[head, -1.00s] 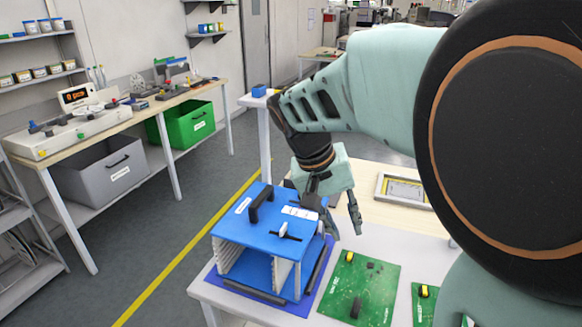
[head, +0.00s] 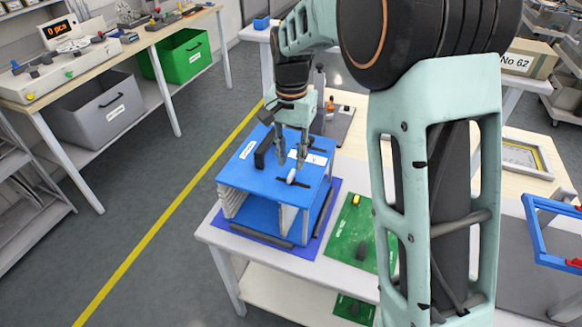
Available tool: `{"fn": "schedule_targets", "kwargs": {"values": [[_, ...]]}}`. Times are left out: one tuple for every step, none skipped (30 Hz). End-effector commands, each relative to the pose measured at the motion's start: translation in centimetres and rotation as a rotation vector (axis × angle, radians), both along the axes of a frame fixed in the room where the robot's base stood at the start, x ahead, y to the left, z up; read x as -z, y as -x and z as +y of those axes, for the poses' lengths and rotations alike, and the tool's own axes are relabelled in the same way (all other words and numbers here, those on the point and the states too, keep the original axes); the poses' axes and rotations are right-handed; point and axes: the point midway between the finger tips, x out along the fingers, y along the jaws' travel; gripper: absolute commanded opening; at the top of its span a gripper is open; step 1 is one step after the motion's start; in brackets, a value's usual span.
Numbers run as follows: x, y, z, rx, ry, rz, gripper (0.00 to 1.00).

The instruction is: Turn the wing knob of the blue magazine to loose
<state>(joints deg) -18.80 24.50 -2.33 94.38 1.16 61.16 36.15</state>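The blue magazine (head: 236,178) stands upright on a purple mat (head: 327,212) on the white table, with a black handle and white labels on its top plate. Its wing knob (head: 292,176) is a small white piece with a dark bar across it, near the front edge of the top. My gripper (head: 292,163) points down just behind and above the knob, its two fingers apart with a gap between them. No contact with the knob can be made out. The knob's exact angle is too small to read.
Green circuit boards (head: 352,238) lie right of the magazine. My arm covers part of the table there. A blue frame with red parts (head: 535,245) is at the right edge. A dark device (head: 338,121) stands behind the magazine. The floor at left is clear.

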Motion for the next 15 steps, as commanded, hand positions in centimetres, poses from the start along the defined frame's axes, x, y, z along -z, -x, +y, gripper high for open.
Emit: {"fn": "schedule_targets", "kwargs": {"values": [[1.0, 0.1, 0.0, 0.0, 0.001, 0.005, 0.24], [1.5, 0.1, 0.0, 0.0, 0.002, 0.004, 0.24], [2.1, 0.1, 0.0, 0.0, 0.001, 0.003, 0.24], [2.5, 0.1, 0.0, 0.0, 0.001, 0.003, 0.24], [2.9, 0.1, 0.0, -0.001, 0.002, 0.002, 0.24], [3.3, 0.1, 0.0, -0.001, 0.001, 0.003, 0.24], [3.6, 0.0, 0.0, -0.001, 0.002, 0.002, 0.24], [3.8, 0.0, 0.0, -0.001, 0.001, 0.0, 0.24], [4.0, 0.0, 0.0, -0.001, 0.001, 0.0, 0.24], [4.2, 0.0, 0.0, -0.001, 0.001, -0.001, 0.24], [4.3, 0.0, 0.0, -0.001, 0.001, -0.001, 0.24], [4.4, 0.0, 0.0, -0.001, 0.001, -0.001, 0.24], [4.4, 0.0, 0.0, -0.001, 0.001, -0.001, 0.24], [4.4, 0.0, 0.0, -0.001, 0.001, -0.001, 0.24], [4.4, 0.0, 0.0, -0.001, 0.0, -0.001, 0.24]]}}
